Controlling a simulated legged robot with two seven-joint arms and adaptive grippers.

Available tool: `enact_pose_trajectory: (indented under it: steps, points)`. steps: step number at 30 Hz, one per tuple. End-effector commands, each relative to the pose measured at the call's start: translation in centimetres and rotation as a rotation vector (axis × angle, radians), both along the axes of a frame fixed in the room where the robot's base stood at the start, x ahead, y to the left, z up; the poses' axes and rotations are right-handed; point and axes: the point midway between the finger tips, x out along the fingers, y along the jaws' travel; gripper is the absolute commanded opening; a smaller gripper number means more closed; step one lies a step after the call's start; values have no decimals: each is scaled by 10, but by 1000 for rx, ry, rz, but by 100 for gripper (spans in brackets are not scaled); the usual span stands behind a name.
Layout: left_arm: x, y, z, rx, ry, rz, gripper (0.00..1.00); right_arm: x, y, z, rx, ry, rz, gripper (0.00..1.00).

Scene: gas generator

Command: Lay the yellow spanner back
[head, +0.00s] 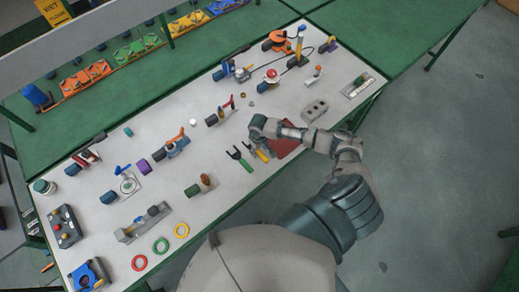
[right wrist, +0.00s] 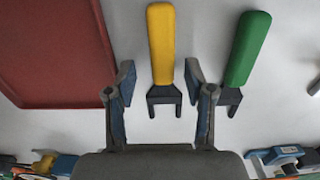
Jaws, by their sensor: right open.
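The yellow spanner (right wrist: 162,50) lies on the white table top, its dark forked head toward my right gripper. In the right wrist view it lies between the two open fingers of the right gripper (right wrist: 159,85), which appear clear of it and hold nothing. In the head view the right gripper (head: 258,138) is over the table's near side and partly covers the yellow spanner (head: 263,156). A green spanner (right wrist: 247,50) lies to the right of the yellow one, just outside the right finger. My left gripper is not in view.
A red tray (right wrist: 45,55) lies left of the yellow spanner, close to the left finger. The white table (head: 218,190) carries many parts, among them red, green and yellow rings (head: 161,246) and a grey block (head: 314,110). Open floor (head: 440,190) lies to the right.

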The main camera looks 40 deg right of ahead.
Motion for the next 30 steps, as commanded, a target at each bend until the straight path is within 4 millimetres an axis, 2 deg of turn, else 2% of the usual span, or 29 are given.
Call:
enact_pose_trajectory:
  steps: [5, 12, 15, 21, 30]
  points:
    - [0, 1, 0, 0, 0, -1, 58, 1, -1, 26, 1, -4, 1, 53]
    - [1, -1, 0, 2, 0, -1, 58, 2, -5, 79, 4, -4, 1, 53]
    - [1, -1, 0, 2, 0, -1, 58, 2, -6, 96, 4, -4, -1, 53]
    - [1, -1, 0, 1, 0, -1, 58, 2, -7, 114, 5, -1, -1, 53]
    - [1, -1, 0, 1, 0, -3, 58, 1, -6, 115, 4, 0, -1, 53]
